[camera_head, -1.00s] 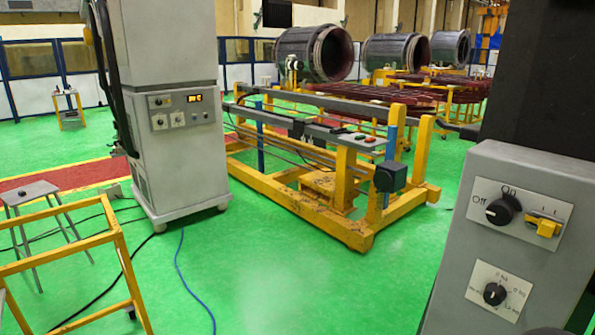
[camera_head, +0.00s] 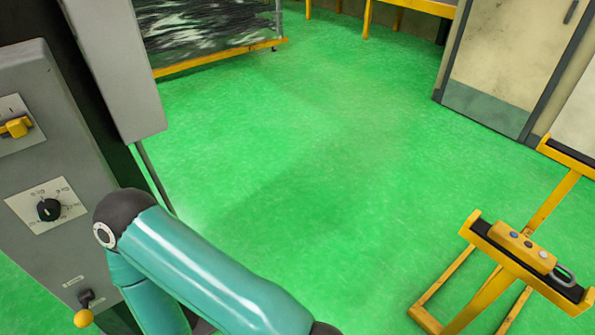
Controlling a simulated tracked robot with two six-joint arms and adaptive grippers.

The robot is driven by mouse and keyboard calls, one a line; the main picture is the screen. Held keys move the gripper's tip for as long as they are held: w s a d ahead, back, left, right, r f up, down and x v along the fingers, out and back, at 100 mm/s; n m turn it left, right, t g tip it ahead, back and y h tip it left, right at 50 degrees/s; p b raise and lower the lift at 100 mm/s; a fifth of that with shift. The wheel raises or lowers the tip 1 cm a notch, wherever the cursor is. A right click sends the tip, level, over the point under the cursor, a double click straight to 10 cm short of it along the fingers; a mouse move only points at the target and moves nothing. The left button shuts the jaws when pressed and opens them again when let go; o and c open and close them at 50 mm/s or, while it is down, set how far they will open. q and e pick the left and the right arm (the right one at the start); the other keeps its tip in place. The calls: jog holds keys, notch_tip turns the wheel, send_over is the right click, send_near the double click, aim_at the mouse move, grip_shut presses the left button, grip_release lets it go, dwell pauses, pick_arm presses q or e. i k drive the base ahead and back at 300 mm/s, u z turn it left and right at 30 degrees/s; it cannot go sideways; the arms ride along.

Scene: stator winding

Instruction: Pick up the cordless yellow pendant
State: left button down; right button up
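A yellow pendant (camera_head: 521,248) with several small buttons and a metal loop at one end lies on top of a yellow stand (camera_head: 448,310) at the lower right. No cable shows on it. A teal arm link of mine crosses the lower left, well apart from the pendant. Neither of my grippers is in view.
A grey control cabinet (camera_head: 32,105) with knobs stands close at the left, beside my arm. A yellow-framed rack (camera_head: 220,58) is at the back left and a door (camera_head: 510,50) at the back right. Green floor (camera_head: 300,150) between them is clear.

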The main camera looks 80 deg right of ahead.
aim_at(526, 249)
jog(key=u, duration=0.25)
jog(key=i, duration=0.2)
jog(key=z, duration=2.75)
jog(key=i, duration=0.25)
jog(key=z, duration=1.75)
jog(key=k, duration=0.85)
jog(key=z, duration=0.25)
jog(key=i, duration=0.9)
jog(key=u, duration=0.2)
